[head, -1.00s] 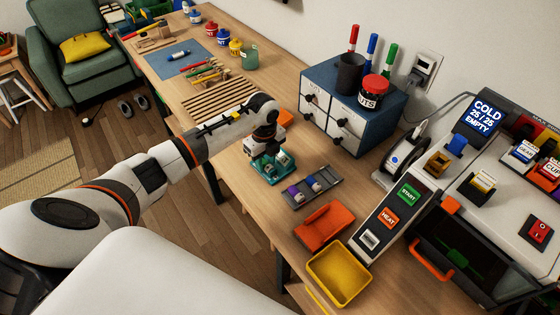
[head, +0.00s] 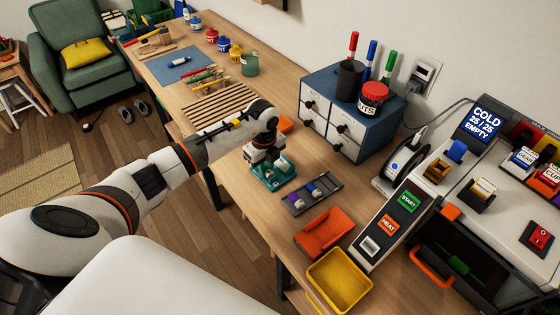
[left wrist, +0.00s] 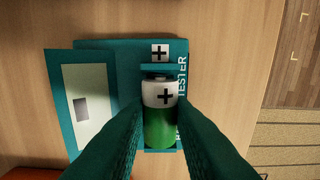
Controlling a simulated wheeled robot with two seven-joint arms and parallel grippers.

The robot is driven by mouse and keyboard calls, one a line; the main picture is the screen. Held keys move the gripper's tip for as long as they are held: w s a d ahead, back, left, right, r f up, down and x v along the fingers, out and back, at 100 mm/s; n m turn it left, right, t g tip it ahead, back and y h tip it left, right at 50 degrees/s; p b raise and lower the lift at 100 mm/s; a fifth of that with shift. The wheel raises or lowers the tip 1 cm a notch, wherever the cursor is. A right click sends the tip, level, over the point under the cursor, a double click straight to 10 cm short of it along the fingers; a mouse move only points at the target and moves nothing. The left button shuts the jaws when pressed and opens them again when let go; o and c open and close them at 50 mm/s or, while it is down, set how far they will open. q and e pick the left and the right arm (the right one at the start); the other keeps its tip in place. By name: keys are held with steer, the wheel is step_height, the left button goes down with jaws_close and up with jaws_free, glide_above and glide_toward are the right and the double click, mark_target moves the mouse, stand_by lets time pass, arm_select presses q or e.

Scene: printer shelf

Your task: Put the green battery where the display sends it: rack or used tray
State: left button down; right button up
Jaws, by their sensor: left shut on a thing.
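My left gripper (head: 266,166) is over the teal battery tester (head: 283,178) on the bench. In the left wrist view its two teal fingers (left wrist: 160,120) are shut on the green battery (left wrist: 160,125). The battery has a white end with a black plus and lies in line with the slot of the tester (left wrist: 110,46); whether it is fully seated I cannot tell. The tester's pale display (left wrist: 90,90) shows one grey block and no readable word. My right gripper is out of view.
An orange tray (head: 322,230) and a yellow tray (head: 340,281) stand near the bench's front edge; which is the used tray I cannot tell. A blue drawer cabinet (head: 350,115) stands behind.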

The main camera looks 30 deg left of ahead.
mark_target(266, 168)
arm_select(q)
steer(key=shift+r+p, duration=2.4)
steer(key=shift+r, duration=0.9)
